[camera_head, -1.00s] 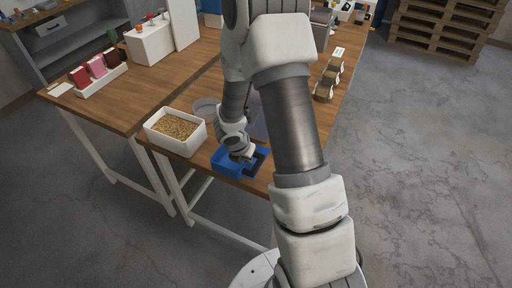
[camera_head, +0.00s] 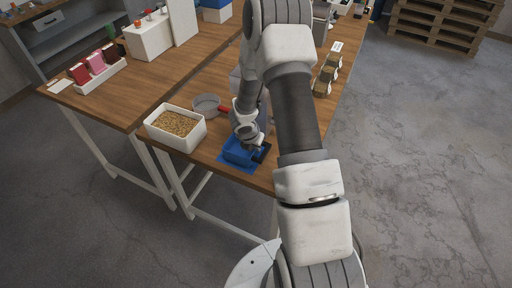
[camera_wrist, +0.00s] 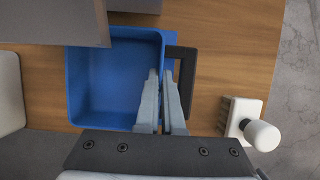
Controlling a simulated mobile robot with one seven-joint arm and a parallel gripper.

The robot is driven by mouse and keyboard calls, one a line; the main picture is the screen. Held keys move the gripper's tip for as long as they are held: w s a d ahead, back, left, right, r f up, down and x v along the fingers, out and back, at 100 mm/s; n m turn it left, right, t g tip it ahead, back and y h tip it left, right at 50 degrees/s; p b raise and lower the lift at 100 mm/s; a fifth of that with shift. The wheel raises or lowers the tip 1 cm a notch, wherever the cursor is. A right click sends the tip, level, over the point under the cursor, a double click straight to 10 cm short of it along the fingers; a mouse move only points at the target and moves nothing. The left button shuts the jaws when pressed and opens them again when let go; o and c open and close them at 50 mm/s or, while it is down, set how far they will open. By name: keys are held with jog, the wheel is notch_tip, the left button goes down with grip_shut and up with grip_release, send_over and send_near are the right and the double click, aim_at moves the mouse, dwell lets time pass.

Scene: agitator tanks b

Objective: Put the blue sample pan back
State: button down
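The blue sample pan (camera_head: 240,150) is at the front end of the wooden bench, with a flat blue patch (camera_head: 230,164) showing below it. In the wrist view the pan (camera_wrist: 105,85) is empty, with a black loop handle (camera_wrist: 188,68) on its right side. My gripper (camera_head: 248,140) is over the pan's right part. In the wrist view its two fingers (camera_wrist: 162,75) are close together on either side of the pan's right wall and appear shut on it. I cannot tell clearly how high the pan is above the bench.
A white bin of grain (camera_head: 176,128) stands left of the pan. A round grey sieve (camera_head: 206,104) is behind it. A white slotted block with a knob (camera_wrist: 245,122) is right of the pan in the wrist view.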

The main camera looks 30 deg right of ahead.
jog(key=shift+f, duration=0.2)
jog(key=c, duration=1)
grip_release()
jog(key=shift+c, duration=0.2)
jog(key=shift+r, duration=0.15)
